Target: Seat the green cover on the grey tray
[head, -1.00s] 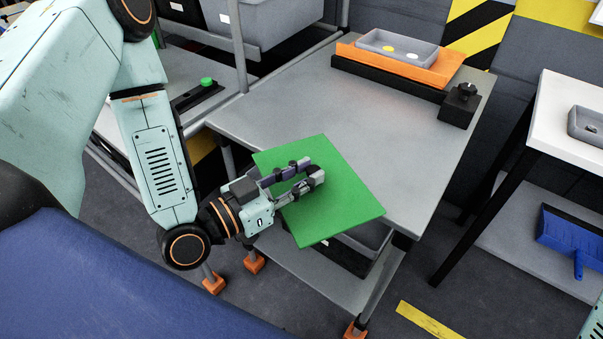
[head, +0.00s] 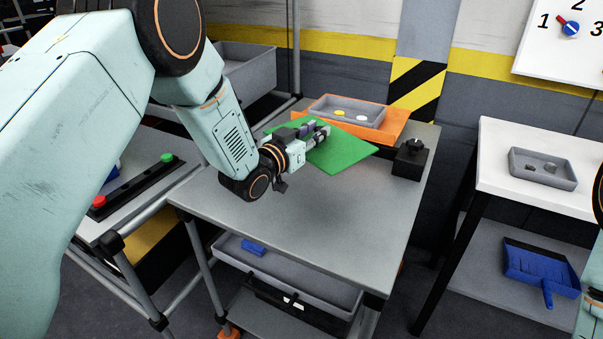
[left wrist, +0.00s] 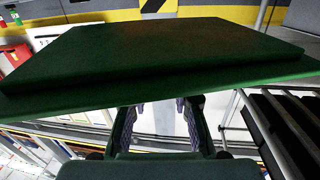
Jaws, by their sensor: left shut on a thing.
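The green cover (head: 343,151) is a flat square panel, held over the far part of the grey cart top. My left gripper (head: 317,133) is shut on its upper side. In the left wrist view the green cover (left wrist: 160,55) fills the upper middle, with the left gripper's fingers (left wrist: 160,125) below it. The grey tray (head: 318,107) sits on an orange base (head: 391,126) just behind the cover and holds a yellow and a white round piece. The cover hides part of the base's front. I cannot tell whether they touch. My right gripper is out of view.
A black block with a knob (head: 410,158) stands right of the orange base. The near cart top (head: 310,215) is clear. Another grey tray (head: 543,182) stands on the white table at right. A grey bin (head: 318,287) is on the shelf below.

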